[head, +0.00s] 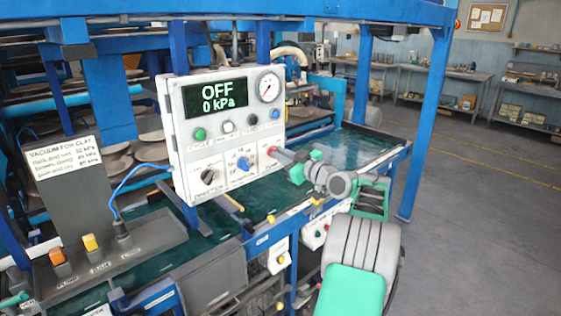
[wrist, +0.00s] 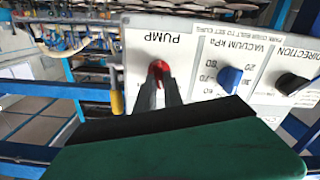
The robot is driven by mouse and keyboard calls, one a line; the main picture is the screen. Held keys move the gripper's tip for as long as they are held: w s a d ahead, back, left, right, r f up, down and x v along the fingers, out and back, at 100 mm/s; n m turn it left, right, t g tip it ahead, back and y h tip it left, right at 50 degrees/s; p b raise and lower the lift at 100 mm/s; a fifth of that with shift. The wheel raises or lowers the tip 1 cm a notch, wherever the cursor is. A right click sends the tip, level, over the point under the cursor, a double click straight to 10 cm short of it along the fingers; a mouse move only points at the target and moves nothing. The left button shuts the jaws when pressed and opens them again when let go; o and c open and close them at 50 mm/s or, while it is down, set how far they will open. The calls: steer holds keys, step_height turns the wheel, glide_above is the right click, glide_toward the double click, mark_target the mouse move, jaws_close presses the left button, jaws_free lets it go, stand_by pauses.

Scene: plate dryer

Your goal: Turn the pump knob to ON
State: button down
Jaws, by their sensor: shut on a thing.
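The pump knob (wrist: 157,67) is red and sits under the upside-down label PUMP in the wrist view. In the head view the red knob (head: 271,151) shows at the lower right of the white control panel (head: 222,150), partly hidden by my gripper. My gripper (wrist: 164,84) has its dark fingers shut on the knob, one on each side. It reaches the panel from the right in the head view (head: 278,156). The display (head: 216,98) reads OFF and 0 kPa. The knob's exact pointing and its ON mark are hidden by the fingers.
A blue vacuum knob (wrist: 230,78) and a black direction knob (wrist: 290,83) are beside the pump knob. A gauge (head: 268,87) and several buttons are above. A grey box with orange and yellow switches (head: 90,242) stands at the lower left. Blue frame posts (head: 425,120) flank the panel.

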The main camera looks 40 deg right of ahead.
steer(key=shift+d+m+p, duration=0.15)
steer(key=shift+m+p, duration=0.4)
steer(key=shift+m, duration=2.55)
steer(key=shift+d+m+p, duration=0.15)
steer(key=shift+m+p, duration=0.4)
steer(key=shift+m, duration=2.55)
steer(key=c, duration=1.5)
jaws_free()
steer(key=shift+o, duration=0.2)
